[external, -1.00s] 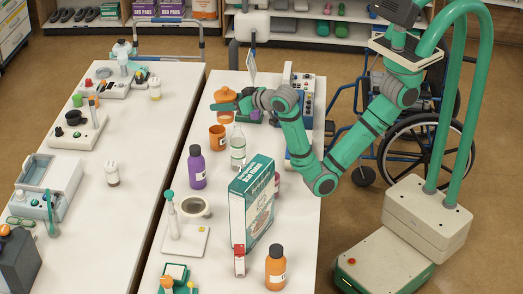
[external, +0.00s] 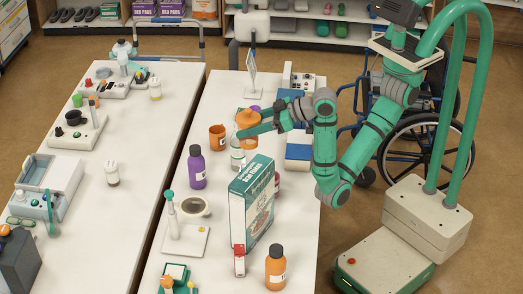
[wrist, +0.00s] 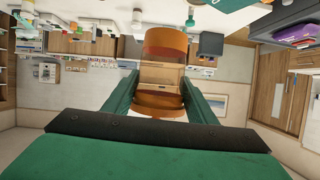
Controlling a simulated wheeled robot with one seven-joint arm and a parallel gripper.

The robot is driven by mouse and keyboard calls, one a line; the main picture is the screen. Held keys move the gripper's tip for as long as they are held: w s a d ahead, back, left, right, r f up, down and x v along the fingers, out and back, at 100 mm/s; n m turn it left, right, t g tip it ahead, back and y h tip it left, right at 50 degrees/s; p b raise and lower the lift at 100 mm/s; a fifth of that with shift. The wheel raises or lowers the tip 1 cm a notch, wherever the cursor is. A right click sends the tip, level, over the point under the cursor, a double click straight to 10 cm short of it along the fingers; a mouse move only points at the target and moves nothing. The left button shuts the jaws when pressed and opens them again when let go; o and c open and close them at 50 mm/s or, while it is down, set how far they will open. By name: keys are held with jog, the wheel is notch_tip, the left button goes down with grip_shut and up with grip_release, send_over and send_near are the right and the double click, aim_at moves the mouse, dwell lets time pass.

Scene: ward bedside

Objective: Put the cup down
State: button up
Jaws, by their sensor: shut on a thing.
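An orange cup (external: 248,118) is between the fingers of my gripper (external: 241,134) in the external view. My gripper is shut on it, over the far-middle part of the right table (external: 226,86). In the wrist view the cup (wrist: 166,42) shows as an orange cylinder with a paler band, between the two green fingers (wrist: 158,92). A finger hides part of the cup in the external view. I cannot tell how high its base is above the table.
A second orange cup (external: 217,137) stands just left of my gripper. A clear bottle (external: 238,158) stands right below the fingertips. The table's left edge has clear surface.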

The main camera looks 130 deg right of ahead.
jog(key=s+a+n+t+y, duration=0.25)
jog(key=a+n+y, duration=0.3)
jog(key=a, duration=1.45)
jog(key=shift+t, duration=0.35)
jog(key=shift+w+f, duration=0.15)
jog(key=shift+f, duration=8.85)
jog(key=shift+w+f, duration=0.15)
jog(key=shift+f, duration=8.8)
jog(key=shift+f, duration=0.2)
jog(key=o, duration=1.1)
jog(key=shift+c, duration=0.2)
jog(key=shift+r, duration=0.1)
